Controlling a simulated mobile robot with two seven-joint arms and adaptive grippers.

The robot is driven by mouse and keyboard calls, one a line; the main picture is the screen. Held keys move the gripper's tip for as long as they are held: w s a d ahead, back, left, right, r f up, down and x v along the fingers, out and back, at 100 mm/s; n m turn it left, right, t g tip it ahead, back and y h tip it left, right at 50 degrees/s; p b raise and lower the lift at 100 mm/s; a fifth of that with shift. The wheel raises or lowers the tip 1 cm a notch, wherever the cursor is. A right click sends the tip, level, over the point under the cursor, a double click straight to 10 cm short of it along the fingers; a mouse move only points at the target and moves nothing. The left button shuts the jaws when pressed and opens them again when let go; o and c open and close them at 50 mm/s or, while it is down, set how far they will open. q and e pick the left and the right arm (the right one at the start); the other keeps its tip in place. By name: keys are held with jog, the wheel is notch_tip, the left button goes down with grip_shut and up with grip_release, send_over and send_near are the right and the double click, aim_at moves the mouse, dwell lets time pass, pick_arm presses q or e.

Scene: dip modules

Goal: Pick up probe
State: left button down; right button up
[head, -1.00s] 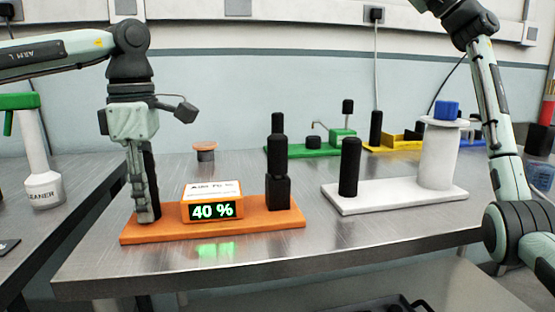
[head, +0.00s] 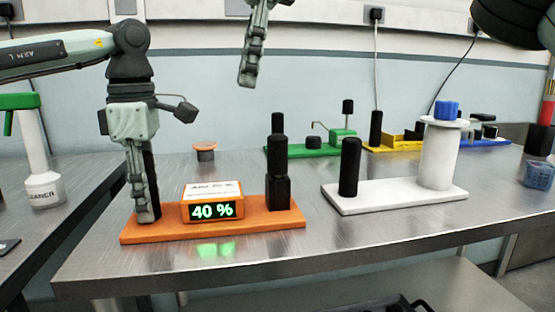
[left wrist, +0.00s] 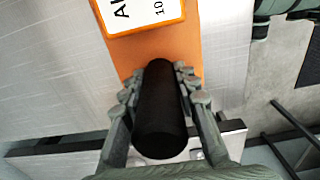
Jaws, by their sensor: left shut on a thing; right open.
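An orange module base (head: 172,231) lies near the table's front edge. It carries a display box reading 40 % (head: 212,208). At its right end a black cylinder that looks like the probe (head: 278,148) stands upright in a square black holder (head: 278,193). My left gripper (head: 147,212) points down and is shut on a black upright post at the module's left end; the post (left wrist: 160,120) fills the space between the fingers in the left wrist view. My right gripper (head: 246,80) is open and empty, in the air above and left of the probe.
A white module (head: 400,198) with a black post and a blue-topped white column stands to the right. Green (head: 300,151), yellow and blue modules stand behind. A small round orange-topped object (head: 205,150) is behind the display box. The table front is clear.

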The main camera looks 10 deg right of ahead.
aim_at(278, 135)
jog(key=d+f, duration=0.1)
jog(key=s+d+f+h, duration=0.1)
jog(key=f, duration=0.1)
jog(key=d+f+h, duration=0.1)
jog(key=d+f, duration=0.1)
jog(key=shift+s+f, duration=0.25)
jog(key=shift+s, duration=0.1)
jog(key=f, duration=0.5)
jog(key=shift+s+f, duration=0.3)
jog(key=shift+s, duration=0.05)
grip_shut()
